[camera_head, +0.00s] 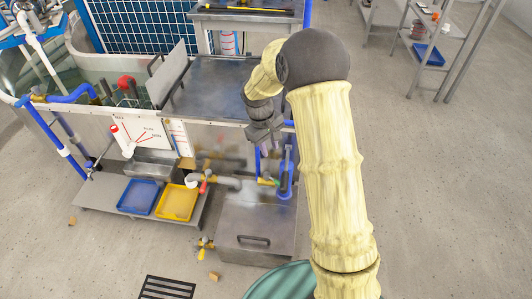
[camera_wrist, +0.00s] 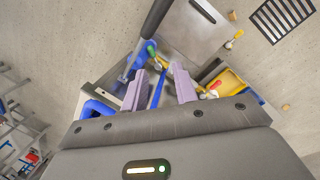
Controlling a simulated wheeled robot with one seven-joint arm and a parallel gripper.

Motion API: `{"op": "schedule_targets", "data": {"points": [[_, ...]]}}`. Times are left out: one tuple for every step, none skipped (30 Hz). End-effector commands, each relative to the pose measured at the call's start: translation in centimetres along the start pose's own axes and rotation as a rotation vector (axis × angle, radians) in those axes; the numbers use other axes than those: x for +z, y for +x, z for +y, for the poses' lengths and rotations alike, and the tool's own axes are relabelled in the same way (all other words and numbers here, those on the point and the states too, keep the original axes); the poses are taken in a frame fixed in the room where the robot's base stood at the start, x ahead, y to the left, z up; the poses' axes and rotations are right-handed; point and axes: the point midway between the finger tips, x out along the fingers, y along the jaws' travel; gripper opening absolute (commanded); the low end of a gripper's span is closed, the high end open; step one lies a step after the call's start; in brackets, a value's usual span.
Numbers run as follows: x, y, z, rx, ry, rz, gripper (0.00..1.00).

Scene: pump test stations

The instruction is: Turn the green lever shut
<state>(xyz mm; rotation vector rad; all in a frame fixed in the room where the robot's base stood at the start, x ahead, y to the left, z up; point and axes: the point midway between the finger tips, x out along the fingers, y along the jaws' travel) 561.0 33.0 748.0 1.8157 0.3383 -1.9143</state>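The green lever (camera_head: 268,182) is small, at a yellow-and-blue pipe fitting on the right front of the test station, just left of an upright blue pump-like part (camera_head: 286,177). In the wrist view a green piece (camera_wrist: 151,48), seemingly the lever, shows beyond the fingertips, beside a dark bar and blue pipes; its exact angle is hard to tell. My gripper (camera_head: 269,149) is above the lever in the head view, apart from it. In the wrist view my gripper (camera_wrist: 160,82) has its two pale purple fingers spread, with nothing held between them.
A grey metal box with a handle (camera_head: 254,241) stands below the lever. Blue (camera_head: 139,196) and yellow (camera_head: 177,203) trays lie on the low shelf to the left. A red-handled valve (camera_head: 204,184) sits left of the lever. The station's dark tabletop (camera_head: 213,86) lies behind.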

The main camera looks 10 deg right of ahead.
Motion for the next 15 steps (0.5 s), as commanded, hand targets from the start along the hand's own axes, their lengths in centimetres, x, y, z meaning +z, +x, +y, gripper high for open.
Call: {"op": "schedule_targets", "data": {"points": [[1.7,-1.2,-0.3,-0.007,0.034,0.021,0.29],[2.6,-1.7,-0.5,-0.013,0.057,0.034,0.29],[3.8,-2.3,-0.8,-0.02,0.085,0.052,0.29],[4.7,-2.8,-1.1,-0.026,0.108,0.065,0.29],[5.7,-3.2,-1.4,-0.031,0.131,0.079,0.29],[7.0,-3.8,-1.7,-0.038,0.165,0.096,0.29],[8.0,-4.1,-2.0,-0.044,0.189,0.109,0.29],[9.0,-4.5,-2.3,-0.049,0.214,0.123,0.29],[10.3,-4.9,-2.8,-0.056,0.248,0.14,0.29],[11.3,-5.2,-3.1,-0.061,0.274,0.153,0.29],[12.3,-5.4,-3.4,-0.066,0.301,0.167,0.29],[13.7,-5.7,-3.9,-0.072,0.336,0.184,0.29],[14.7,-5.9,-4.3,-0.077,0.363,0.199,0.29],[15.7,-6.0,-4.6,-0.081,0.388,0.211,0.29],[16.9,-6.2,-5.1,-0.087,0.422,0.226,0.29]]}}
